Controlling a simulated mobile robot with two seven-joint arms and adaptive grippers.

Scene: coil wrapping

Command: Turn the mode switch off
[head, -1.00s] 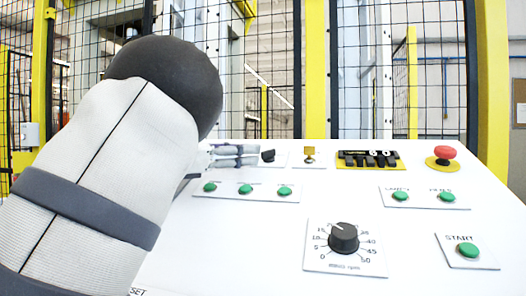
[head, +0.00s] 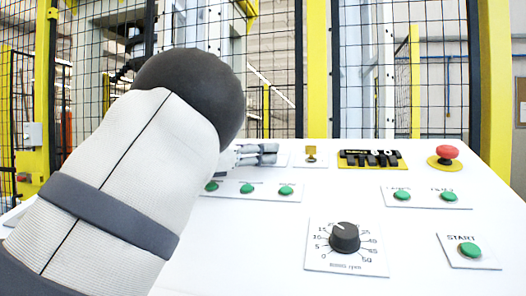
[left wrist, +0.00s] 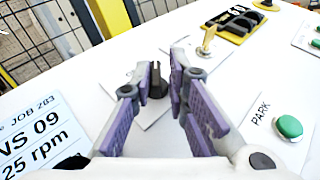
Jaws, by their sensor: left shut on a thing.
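The mode switch (left wrist: 157,86) appears to be the small black knob on a white plate in the left wrist view; its label cannot be read. My left gripper (left wrist: 168,72) has its purple-padded fingers around this knob, with the left finger against it and a narrow gap showing near the right finger. In the head view my left gripper (head: 266,153) reaches the back of the white panel and hides the knob. My right gripper is in neither view.
Green buttons (head: 247,188) sit in front. A speed dial (head: 344,237) and START button (head: 469,250) are nearer. A job sign (left wrist: 38,138) lies left.

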